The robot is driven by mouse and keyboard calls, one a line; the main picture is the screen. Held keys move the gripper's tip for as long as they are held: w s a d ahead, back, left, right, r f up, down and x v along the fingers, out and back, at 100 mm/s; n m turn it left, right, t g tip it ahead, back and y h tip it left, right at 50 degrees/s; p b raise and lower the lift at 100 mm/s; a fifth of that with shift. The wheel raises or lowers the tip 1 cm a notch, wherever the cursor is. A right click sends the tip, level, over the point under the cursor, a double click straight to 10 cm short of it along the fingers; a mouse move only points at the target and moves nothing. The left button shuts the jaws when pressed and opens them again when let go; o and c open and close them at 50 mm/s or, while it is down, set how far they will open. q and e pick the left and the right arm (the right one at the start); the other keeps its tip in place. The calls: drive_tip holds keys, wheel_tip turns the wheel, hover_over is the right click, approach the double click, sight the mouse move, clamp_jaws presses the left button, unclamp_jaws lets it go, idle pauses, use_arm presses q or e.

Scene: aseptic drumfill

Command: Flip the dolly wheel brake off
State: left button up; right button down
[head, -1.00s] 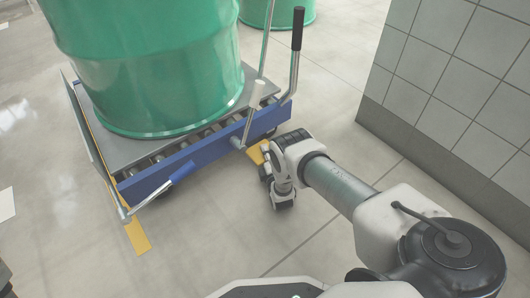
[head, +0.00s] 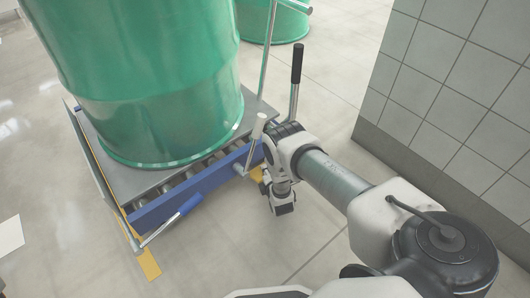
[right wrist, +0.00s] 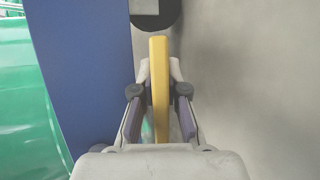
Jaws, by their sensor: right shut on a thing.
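A yellow brake lever (right wrist: 158,65) stands out in the right wrist view, between the two fingers of my right gripper (right wrist: 159,92), which is shut on it. A dark round wheel with a grey plate (right wrist: 152,12) shows just beyond the lever. The blue dolly frame (right wrist: 85,70) is close on the left. In the head view, my right gripper (head: 265,183) is low beside the near right corner of the dolly (head: 165,203); the fingers are mostly hidden by my wrist. My left gripper is not in view.
A tiled wall (head: 440,90) stands at the right. A second drum (head: 275,22) is behind.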

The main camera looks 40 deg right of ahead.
drive_tip(key=shift+w+r+g, duration=0.15)
drive_tip(key=shift+r+g, duration=0.05)
drive_tip(key=shift+g, duration=0.3)
drive_tip(key=c, duration=1.2)
unclamp_jaws()
drive_tip(key=v, duration=1.2)
